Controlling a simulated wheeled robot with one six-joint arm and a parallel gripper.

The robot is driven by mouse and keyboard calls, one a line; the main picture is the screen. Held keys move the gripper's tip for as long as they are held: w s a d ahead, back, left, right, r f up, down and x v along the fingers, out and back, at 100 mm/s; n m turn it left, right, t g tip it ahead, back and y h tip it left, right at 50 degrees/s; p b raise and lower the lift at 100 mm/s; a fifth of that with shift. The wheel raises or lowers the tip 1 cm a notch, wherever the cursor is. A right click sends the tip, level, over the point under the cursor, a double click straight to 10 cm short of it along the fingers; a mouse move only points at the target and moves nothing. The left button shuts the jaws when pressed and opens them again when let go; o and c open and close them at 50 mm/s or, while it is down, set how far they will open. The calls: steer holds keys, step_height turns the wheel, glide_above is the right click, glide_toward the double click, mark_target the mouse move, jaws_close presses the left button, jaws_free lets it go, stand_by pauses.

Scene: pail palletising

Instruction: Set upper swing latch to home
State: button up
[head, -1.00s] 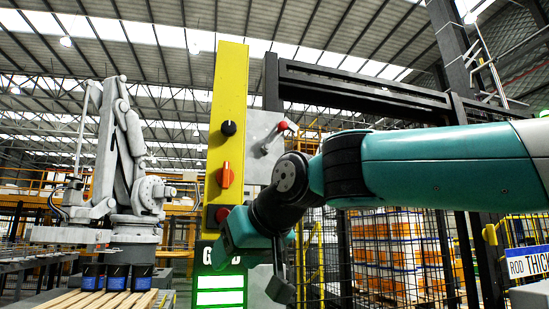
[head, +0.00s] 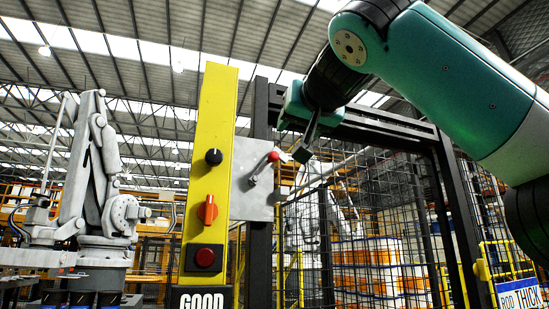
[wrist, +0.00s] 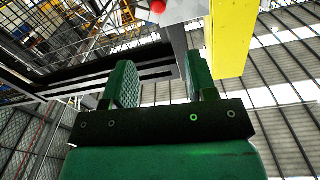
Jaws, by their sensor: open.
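The swing latch (head: 261,169) is a short grey lever with a red ball knob, mounted on a pale metal plate (head: 244,196) beside the yellow post. In the head view its arm slants up to the right, knob at the upper end. My gripper (head: 303,151) is just right of and slightly above the knob in that picture, apart from it, with its fingers pointing down. In the wrist view my gripper (wrist: 162,82) has its two green fingers spread with nothing between them. The red knob (wrist: 158,6) shows at the top edge there, beyond the fingers.
The yellow post (head: 215,130) carries a black knob (head: 214,157), an orange rotary switch (head: 207,210) and a red button (head: 205,257). A dark frame with mesh fencing (head: 375,225) stands behind at right. A grey industrial robot (head: 95,190) stands at left.

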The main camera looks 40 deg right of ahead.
mark_target(275, 155)
steer(key=p+x, duration=0.1)
steer(key=x, duration=1.3)
steer(key=shift+w+d, duration=0.3)
steer(key=shift+w+d+f, duration=0.1)
steer(key=shift+w+d, duration=0.05)
steer(key=shift+w, duration=0.55)
jaws_close()
